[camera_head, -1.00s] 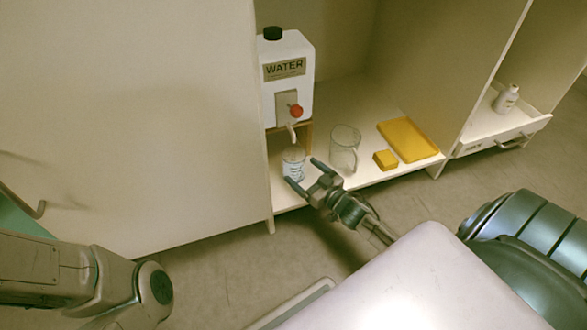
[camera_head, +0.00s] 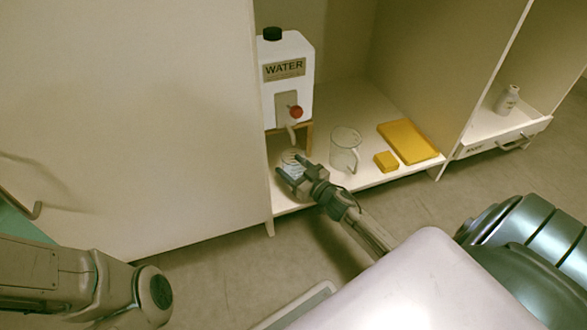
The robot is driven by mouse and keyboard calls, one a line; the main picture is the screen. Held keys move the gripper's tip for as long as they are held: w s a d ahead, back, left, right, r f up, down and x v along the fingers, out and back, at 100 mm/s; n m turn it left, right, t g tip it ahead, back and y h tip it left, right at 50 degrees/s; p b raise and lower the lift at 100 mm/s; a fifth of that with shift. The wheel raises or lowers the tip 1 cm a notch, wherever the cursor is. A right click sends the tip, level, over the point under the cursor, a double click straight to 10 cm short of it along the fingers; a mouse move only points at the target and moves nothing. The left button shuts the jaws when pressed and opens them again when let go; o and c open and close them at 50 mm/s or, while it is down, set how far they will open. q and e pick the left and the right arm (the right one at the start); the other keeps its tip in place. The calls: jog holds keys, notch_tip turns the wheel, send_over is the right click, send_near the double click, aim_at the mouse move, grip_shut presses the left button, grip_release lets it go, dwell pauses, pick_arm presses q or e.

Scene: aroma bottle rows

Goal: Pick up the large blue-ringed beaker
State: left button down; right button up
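The beaker with blue rings (camera_head: 291,160) stands on the shelf below the spout of the water tank. Its lower part is partly hidden by my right gripper (camera_head: 291,174). The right gripper has its two fingers spread, one at each side of the beaker's front. I cannot tell whether the fingers touch the glass. A clear glass jug with a handle (camera_head: 344,150) stands to the right of the beaker. My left arm shows at the lower left, but its gripper is out of the picture.
The white water tank (camera_head: 287,85) with a red tap stands behind the beaker on a wooden stand. A white bottle (camera_head: 507,100) stands in the far right compartment. The tall cabinet panel (camera_head: 258,190) is close on the left.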

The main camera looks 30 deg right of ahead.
jog(key=shift+c, duration=1.4)
